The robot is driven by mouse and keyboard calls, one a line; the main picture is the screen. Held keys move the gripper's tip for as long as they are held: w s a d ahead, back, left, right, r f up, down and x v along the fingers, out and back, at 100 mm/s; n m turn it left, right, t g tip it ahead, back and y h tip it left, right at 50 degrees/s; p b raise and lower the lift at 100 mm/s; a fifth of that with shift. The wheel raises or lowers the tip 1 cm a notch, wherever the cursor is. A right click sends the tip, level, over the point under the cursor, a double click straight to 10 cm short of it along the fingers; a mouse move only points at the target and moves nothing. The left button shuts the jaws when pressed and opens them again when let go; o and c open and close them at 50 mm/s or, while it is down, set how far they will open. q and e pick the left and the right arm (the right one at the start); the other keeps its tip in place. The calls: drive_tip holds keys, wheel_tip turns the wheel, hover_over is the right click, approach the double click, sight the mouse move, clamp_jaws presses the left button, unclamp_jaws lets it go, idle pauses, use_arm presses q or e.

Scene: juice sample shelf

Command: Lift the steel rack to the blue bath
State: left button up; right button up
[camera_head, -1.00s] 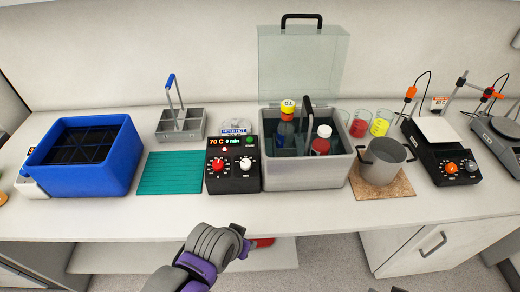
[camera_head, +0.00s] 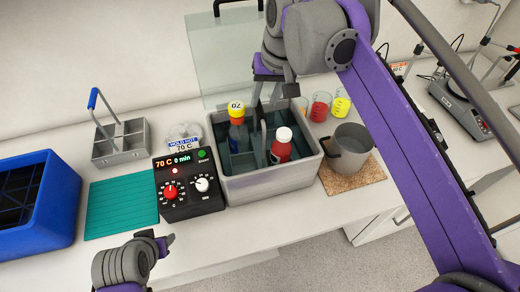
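A grey water bath (camera_head: 235,189) holds a steel rack with an upright handle (camera_head: 263,135). A yellow-capped bottle (camera_head: 237,125) and a red bottle with a white cap (camera_head: 281,148) stand in it. My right gripper (camera_head: 268,98) is over this bath at the top of the handle and hides its grip; whether its fingers are closed on it is unclear. The blue bath (camera_head: 62,215) is at the left edge, partly cut off, with a dark grid inside. An empty grey rack with a blue handle (camera_head: 133,146) stands behind the green mat. My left gripper (camera_head: 158,241) is low at the front, apparently empty.
A control box reading 70 C (camera_head: 188,190) stands between the grey bath and the green ribbed mat (camera_head: 121,205). A grey pot (camera_head: 346,150) on a cork mat (camera_head: 362,176) and coloured beakers (camera_head: 320,106) are right of the bath. A clear raised lid (camera_head: 215,60) stands behind it.

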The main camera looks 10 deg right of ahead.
drive_tip(key=d+x, duration=0.1)
drive_tip(key=x, duration=0.6)
drive_tip(key=shift+a, duration=0.5)
drive_tip(key=shift+s+f, duration=0.1)
drive_tip(key=shift+f, duration=0.05)
clamp_jaws()
idle(0.8)
